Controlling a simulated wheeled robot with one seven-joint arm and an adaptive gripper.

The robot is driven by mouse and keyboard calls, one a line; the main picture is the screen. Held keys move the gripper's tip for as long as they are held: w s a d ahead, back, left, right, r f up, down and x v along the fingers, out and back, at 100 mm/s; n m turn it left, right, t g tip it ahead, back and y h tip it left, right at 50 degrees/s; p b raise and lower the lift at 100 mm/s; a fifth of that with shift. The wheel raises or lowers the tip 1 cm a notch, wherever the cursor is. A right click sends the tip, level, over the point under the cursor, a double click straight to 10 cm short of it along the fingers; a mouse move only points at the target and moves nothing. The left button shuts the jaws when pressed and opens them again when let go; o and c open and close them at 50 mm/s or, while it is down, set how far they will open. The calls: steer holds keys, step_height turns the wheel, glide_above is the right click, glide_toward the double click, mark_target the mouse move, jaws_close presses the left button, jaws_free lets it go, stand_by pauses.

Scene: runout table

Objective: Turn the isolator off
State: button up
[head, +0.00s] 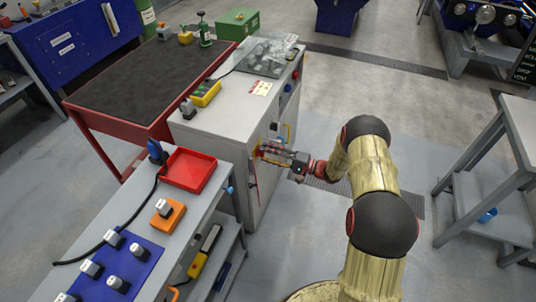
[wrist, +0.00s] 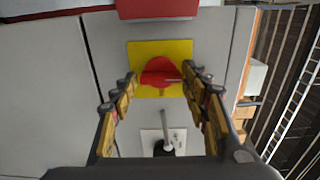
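The isolator is a red rotary knob (wrist: 161,72) on a yellow square plate (wrist: 178,49), set on the grey side panel of a cabinet (head: 264,185). In the wrist view it lies straight ahead, between and just beyond the fingertips. My gripper (wrist: 162,82) is open, with one finger to each side of the knob; I cannot tell whether either finger touches it. In the head view my gripper (head: 268,152) reaches left to the cabinet's face, and mostly hides the isolator. A small lever on a white plate (wrist: 152,140) shows nearer in the wrist view.
A yellow meter (head: 206,93) stands on the cabinet top. A red-framed table with a dark top (head: 140,85) stands behind. A bench with a red tray (head: 188,170) and an orange block (head: 167,214) is at the front left. Floor right of the cabinet is open; a grey rack (head: 485,205) stands at the right.

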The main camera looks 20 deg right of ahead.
steer(key=shift+o, duration=1.4)
steer(key=v, duration=1.2)
